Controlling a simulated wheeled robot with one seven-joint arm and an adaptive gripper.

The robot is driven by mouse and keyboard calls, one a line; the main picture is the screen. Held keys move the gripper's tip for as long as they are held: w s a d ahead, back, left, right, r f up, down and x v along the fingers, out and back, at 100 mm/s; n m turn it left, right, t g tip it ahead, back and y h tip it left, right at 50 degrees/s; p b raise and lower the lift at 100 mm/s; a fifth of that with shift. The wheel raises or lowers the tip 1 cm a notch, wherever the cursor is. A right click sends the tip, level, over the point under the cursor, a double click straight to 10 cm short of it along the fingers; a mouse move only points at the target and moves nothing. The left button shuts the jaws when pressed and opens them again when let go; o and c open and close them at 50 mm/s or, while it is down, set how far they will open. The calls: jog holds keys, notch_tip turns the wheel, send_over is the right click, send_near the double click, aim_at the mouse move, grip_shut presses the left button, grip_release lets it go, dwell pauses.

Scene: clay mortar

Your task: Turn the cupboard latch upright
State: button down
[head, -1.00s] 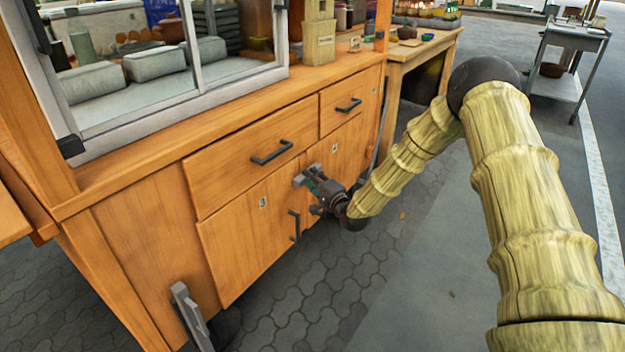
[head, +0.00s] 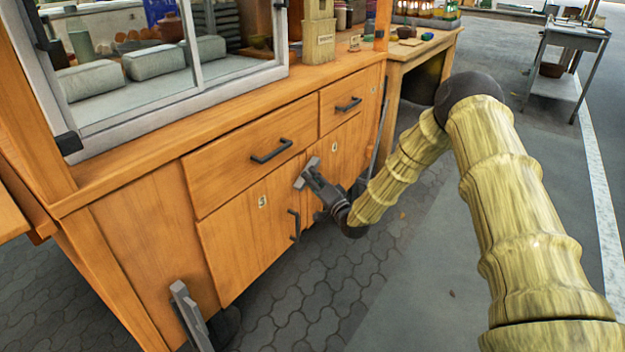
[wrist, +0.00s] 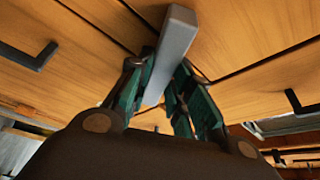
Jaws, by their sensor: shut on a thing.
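The latch (head: 307,173) is a grey bar on the orange cupboard front, just below the drawers and near the seam between the two doors. It stands at a slant in the head view. In the wrist view the latch (wrist: 176,45) runs between the fingers, its far end reaching past them. My gripper (head: 316,181) is at the latch, its fingers one on each side of the bar. In the wrist view my gripper (wrist: 160,82) is shut on it with teal fingers. The latch's pivot is hidden.
A black door handle (head: 295,225) is just below left of my gripper. Drawer handles (head: 272,151) and (head: 349,104) stick out above. A wooden side table (head: 425,48) stands to the right of the cupboard. The paved floor in front is open.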

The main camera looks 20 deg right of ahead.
jog(key=n+y, duration=0.2)
jog(key=n, duration=0.3)
jog(key=n+g+y, duration=0.1)
jog(key=n+y, duration=0.2)
jog(key=n, duration=0.3)
jog(key=n+y, duration=0.2)
jog(key=n, duration=0.4)
jog(key=shift+w+d+f+y+b, duration=0.15)
jog(key=shift+d+f+y+b, duration=0.15)
jog(key=c, duration=1.3)
grip_release()
jog(key=v, duration=1.2)
jog(key=shift+d+r, duration=0.1)
jog(key=shift+d, duration=0.05)
